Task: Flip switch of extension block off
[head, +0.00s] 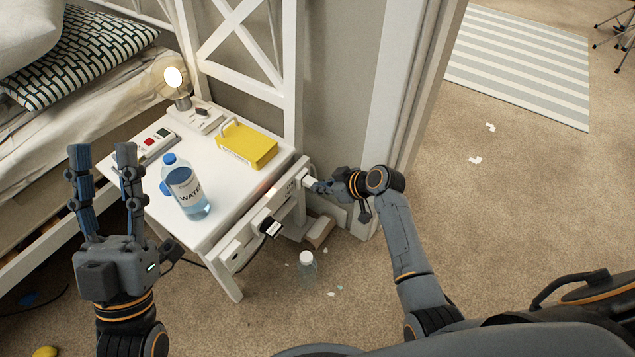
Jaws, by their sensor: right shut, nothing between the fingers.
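A white extension block (237,251) runs along the right side of the small white table. A black plug (268,226) sits in it near its middle, and a white plug or adapter (307,181) is at its far end. My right gripper (314,186) is shut and empty, its tips at this far end beside the white plug. Whether the tips touch it, and the switch itself, I cannot make out. My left gripper (104,150) is open and empty, fingers pointing up, left of the table's near corner.
A clear bottle (308,268) and scraps are on the floor. Carpet at right is mostly free.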

